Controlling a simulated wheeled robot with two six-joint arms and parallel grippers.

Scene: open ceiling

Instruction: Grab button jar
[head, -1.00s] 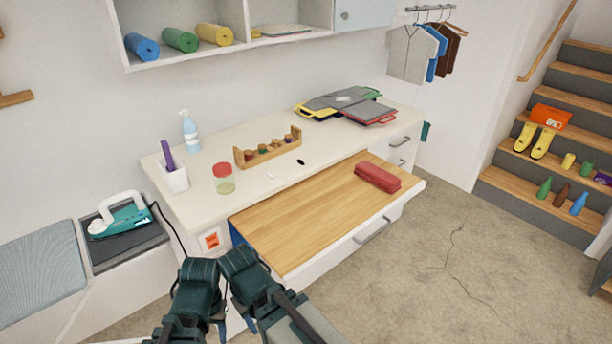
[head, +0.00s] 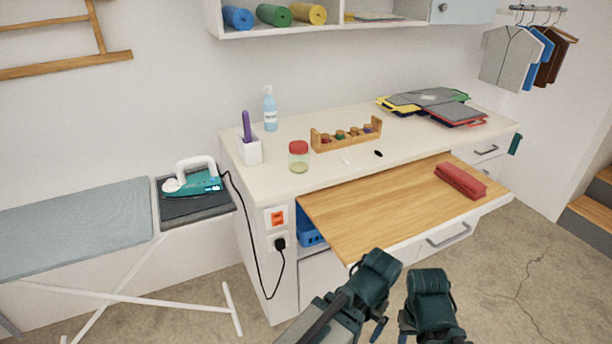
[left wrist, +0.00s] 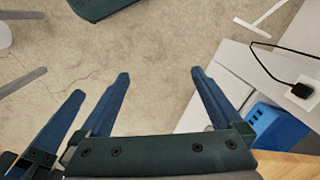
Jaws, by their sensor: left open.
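The button jar (head: 299,157) is a clear jar with a red lid and yellowish-green contents low inside. It stands upright on the white worktop (head: 240,165) near its left end in the head view. My left gripper (left wrist: 160,76) is open in the left wrist view, its blue fingers apart over bare floor with nothing between them. In the head view both arms are low at the front, well short of the jar. My right gripper (head: 430,310) is beside the left one, its fingers mostly hidden.
A wooden pull-out board (head: 390,210) juts out in front, bearing a red case (head: 460,181). Around the jar are a white cup (head: 249,150), a bottle (head: 270,113) and a wooden rack (head: 346,136). An iron (head: 192,180) is at left, its cord hanging down.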

